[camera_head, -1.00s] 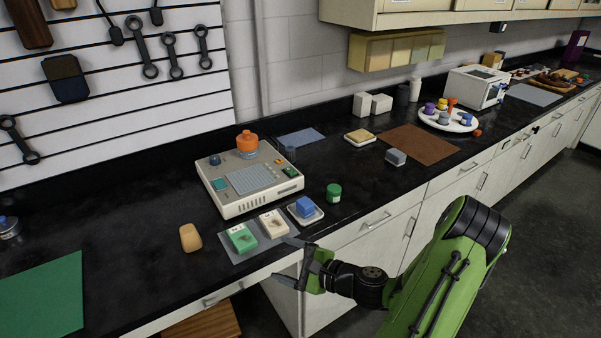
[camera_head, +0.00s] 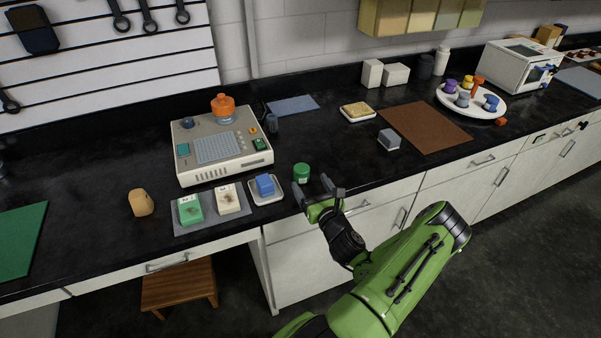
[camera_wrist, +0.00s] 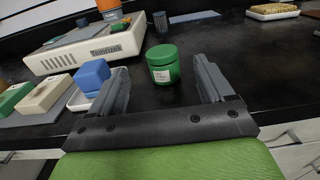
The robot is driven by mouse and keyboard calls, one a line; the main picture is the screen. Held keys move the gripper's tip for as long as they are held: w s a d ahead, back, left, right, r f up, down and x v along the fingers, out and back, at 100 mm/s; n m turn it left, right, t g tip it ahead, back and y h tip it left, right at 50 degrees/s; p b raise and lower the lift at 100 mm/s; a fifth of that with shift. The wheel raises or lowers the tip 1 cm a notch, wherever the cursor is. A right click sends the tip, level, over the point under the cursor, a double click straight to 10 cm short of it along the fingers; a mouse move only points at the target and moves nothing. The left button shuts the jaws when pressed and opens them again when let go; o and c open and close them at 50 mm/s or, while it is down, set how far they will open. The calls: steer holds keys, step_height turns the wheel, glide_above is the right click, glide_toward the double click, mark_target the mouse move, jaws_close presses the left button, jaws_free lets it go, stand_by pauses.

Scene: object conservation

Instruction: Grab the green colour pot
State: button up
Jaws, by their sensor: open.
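The green colour pot (camera_head: 301,173) stands upright on the black counter, just right of the small tray with the blue block. In the wrist view the pot (camera_wrist: 163,64) shows a white label and stands ahead of my gripper, between the lines of its two fingers. My gripper (camera_head: 312,188) is at the counter's front edge, right beside the pot in the head view. In the wrist view my gripper (camera_wrist: 166,85) is open, with nothing held between its fingers. The pot's base is visible on the counter.
A small tray (camera_head: 282,196) holds a blue block (camera_head: 265,185) left of the pot. A white device (camera_head: 184,147) stands behind it, with an orange-topped jar. A grey block (camera_head: 389,140) and a brown mat (camera_head: 437,141) lie to the right.

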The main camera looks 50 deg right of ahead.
mark_target(299, 164)
steer(key=x, duration=1)
steer(key=shift+s+d, duration=0.1)
steer(key=shift+d, duration=0.05)
steer(key=c, duration=1.1)
